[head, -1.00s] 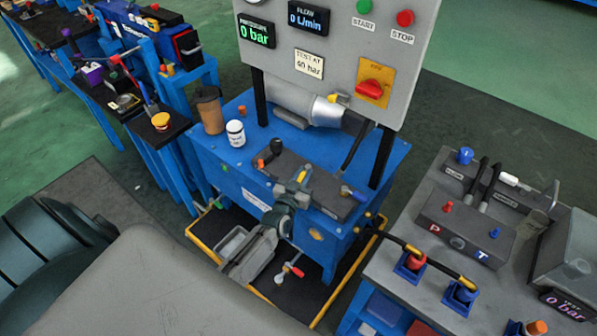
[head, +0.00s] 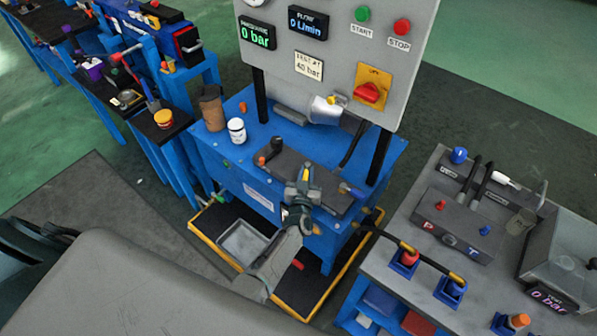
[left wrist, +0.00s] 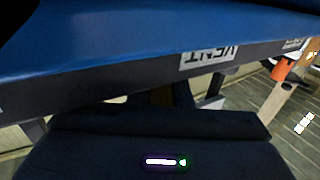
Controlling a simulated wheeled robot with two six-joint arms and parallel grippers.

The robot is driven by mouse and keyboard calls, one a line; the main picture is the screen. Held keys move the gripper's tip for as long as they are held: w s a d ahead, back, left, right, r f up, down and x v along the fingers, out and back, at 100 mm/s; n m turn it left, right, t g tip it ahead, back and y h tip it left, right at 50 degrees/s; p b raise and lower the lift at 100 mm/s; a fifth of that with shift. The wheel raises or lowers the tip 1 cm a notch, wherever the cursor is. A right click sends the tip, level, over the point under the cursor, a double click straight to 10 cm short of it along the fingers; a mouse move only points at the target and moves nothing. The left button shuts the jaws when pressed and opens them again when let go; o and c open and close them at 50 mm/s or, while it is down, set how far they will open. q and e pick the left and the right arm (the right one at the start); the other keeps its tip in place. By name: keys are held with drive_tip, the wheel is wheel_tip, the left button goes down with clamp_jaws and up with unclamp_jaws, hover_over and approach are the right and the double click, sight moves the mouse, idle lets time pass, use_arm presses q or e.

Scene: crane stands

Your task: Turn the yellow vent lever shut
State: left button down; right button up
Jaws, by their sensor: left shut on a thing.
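The yellow vent lever (head: 305,176) shows as a small yellow piece on the dark manifold block on top of the blue stand. My left gripper (head: 303,186) is shut on it, with the fingers hiding most of the lever. In the left wrist view the VENT label (left wrist: 208,58) appears upside down on the front of a blue-topped edge. The lever itself and the fingertips cannot be made out there. My right gripper is not in view.
The blue stand (head: 250,150) carries a white-capped bottle (head: 237,131) and a brown cup (head: 212,110). A grey control panel (head: 335,50) rises behind. A grey bench (head: 400,275) with hoses stands at right. A grey tray (head: 243,240) lies below the stand.

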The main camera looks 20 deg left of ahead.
use_arm(q)
drive_tip(key=shift+w+a+r, duration=0.1)
drive_tip(key=shift+r, duration=0.05)
drive_tip(key=c, duration=1.3)
unclamp_jaws()
drive_tip(key=shift+s+d+f, duration=0.2)
drive_tip(key=shift+s, duration=0.2)
drive_tip(key=b+v, duration=0.1)
drive_tip(key=v, duration=0.9)
drive_tip(key=shift+s+r, duration=0.1)
drive_tip(key=shift+c, duration=0.3)
